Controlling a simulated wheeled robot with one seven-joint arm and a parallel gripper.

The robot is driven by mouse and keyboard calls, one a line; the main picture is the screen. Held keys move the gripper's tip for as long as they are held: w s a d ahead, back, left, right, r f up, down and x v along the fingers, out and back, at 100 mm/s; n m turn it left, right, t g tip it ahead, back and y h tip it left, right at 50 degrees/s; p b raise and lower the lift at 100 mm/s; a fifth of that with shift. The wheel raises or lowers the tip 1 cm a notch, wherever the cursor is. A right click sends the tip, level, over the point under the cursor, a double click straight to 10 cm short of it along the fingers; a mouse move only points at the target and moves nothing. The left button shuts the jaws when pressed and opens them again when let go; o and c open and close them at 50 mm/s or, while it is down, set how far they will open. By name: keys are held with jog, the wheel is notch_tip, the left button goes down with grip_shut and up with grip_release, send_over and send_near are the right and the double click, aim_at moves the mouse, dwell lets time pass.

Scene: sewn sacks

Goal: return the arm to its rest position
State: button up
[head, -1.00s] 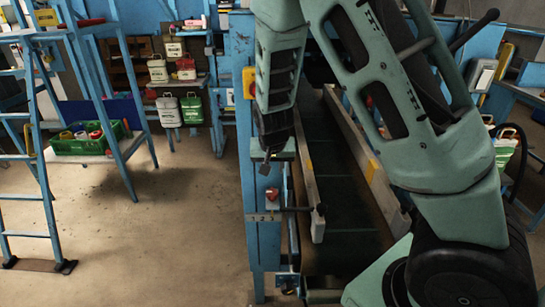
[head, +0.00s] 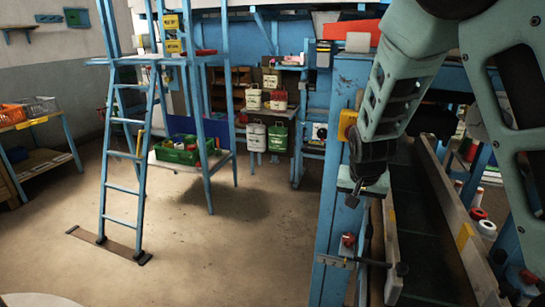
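My gripper (head: 362,188) hangs dark and small at the end of my pale green arm, right of centre in the head view. It points down in front of the blue frame of the conveyor (head: 345,130), by its near corner. I see nothing held in it. The fingers are too small and dark to tell whether they are open or shut. My arm covers part of the conveyor and what lies behind it.
The conveyor's dark belt (head: 425,215) runs between pale rails at right. A blue ladder (head: 128,150) stands at left beside a shelf with a green crate (head: 180,150). Several sacks (head: 256,138) hang at the back. The floor (head: 230,235) in the middle is clear.

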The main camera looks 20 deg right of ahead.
jog(key=s+a+r+n+g+y, duration=0.1)
jog(key=s+a+n+y, duration=0.15)
jog(key=s+a, duration=0.45)
jog(key=s+a+r+n+g+y, duration=0.1)
jog(key=s+a+n, duration=0.3)
jog(key=a, duration=0.5)
jog(key=s+a+r+n, duration=0.2)
jog(key=s+a+n, duration=0.1)
jog(key=s, duration=0.5)
jog(key=s+a+r+n+g, duration=0.1)
jog(key=s+a+r+n, duration=0.1)
jog(key=s+n, duration=0.3)
jog(key=s+a, duration=0.1)
jog(key=s, duration=0.2)
jog(key=shift+s+g, duration=0.3)
jog(key=shift+s, duration=0.1)
